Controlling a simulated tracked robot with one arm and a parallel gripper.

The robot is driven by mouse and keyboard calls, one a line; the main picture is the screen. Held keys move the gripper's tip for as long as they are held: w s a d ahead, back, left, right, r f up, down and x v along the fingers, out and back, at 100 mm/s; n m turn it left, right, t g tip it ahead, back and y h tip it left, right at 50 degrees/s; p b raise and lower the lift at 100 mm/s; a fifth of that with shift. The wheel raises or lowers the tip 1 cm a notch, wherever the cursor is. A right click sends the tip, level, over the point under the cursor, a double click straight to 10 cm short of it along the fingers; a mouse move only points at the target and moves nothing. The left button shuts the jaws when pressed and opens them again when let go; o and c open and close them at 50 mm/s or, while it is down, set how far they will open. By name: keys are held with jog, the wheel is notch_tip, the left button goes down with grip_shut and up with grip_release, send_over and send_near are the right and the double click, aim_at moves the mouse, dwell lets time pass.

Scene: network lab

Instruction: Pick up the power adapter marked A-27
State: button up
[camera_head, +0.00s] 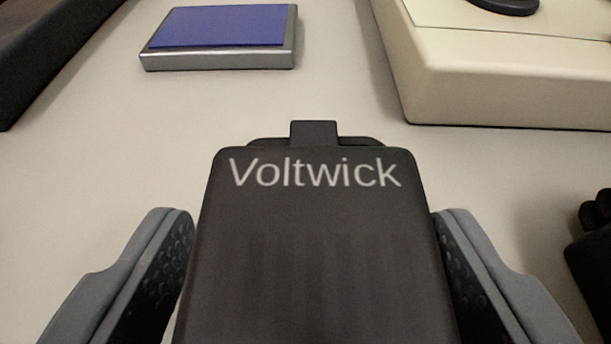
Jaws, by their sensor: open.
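A black power adapter (315,245) with the word "Voltwick" in pale letters lies on the light surface, in the lower middle of the view. No A-27 mark shows on the part I see, and its near end is cut off by the frame's bottom edge. My gripper (316,222) is open, with one grey finger on each side of the adapter. The dark ridged pads face its sides. The left finger is very close to the adapter's side, and I cannot tell whether either finger touches it.
A silver box with a blue top (220,38) lies behind, left of centre. A cream-coloured device (500,85) stands at the back right. A dark object (40,50) is at the upper left, and another black object (592,260) is cut off at the right edge. Bare surface lies between them.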

aim_at(311, 154)
jog(key=shift+w+f, duration=0.2)
jog(key=shift+w, duration=0.5)
jog(key=c, duration=1.2)
jog(key=shift+o, duration=0.2)
jog(key=shift+r, duration=0.15)
jog(key=shift+r+p, duration=0.65)
jog(key=shift+r, duration=0.95)
jog(key=s+d, duration=0.5)
jog(key=s+d+r+p, duration=0.1)
jog(key=s+d, duration=0.1)
jog(key=s, duration=0.1)
jog(key=shift+s+d, duration=0.1)
jog(key=shift+d, duration=0.2)
jog(key=shift+s+d+b, duration=0.1)
jog(key=shift+b, duration=0.6)
jog(key=s+d+b, duration=0.3)
jog(key=b, duration=0.8)
jog(key=shift+s+d+r, duration=0.1)
jog(key=shift+s+r, duration=0.05)
jog(key=shift+r, duration=0.05)
